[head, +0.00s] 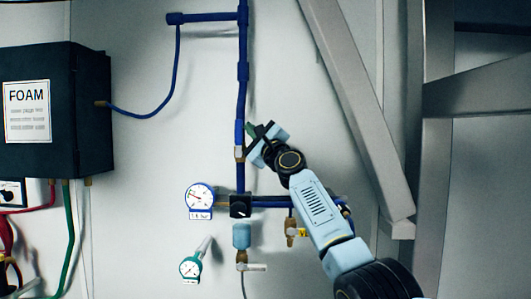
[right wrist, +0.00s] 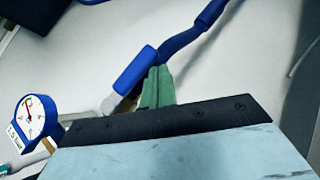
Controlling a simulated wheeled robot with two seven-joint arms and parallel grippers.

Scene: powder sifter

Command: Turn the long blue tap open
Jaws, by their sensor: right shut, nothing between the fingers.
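In the right wrist view the blue lever (right wrist: 136,70) points up and to the right. My right gripper (head: 256,137) is at the lever's right side, its green fingers (right wrist: 157,88) shut with nothing between them. The fingers look very close to the lever; I cannot tell if they touch. They partly hide the fitting in the wrist view. My left gripper is not in view.
A light blue cylinder (head: 242,236) and teal gauge (head: 190,268) are lower. A dark FOAM box (head: 90,105) is at left. A grey beam (head: 355,110) slopes at right.

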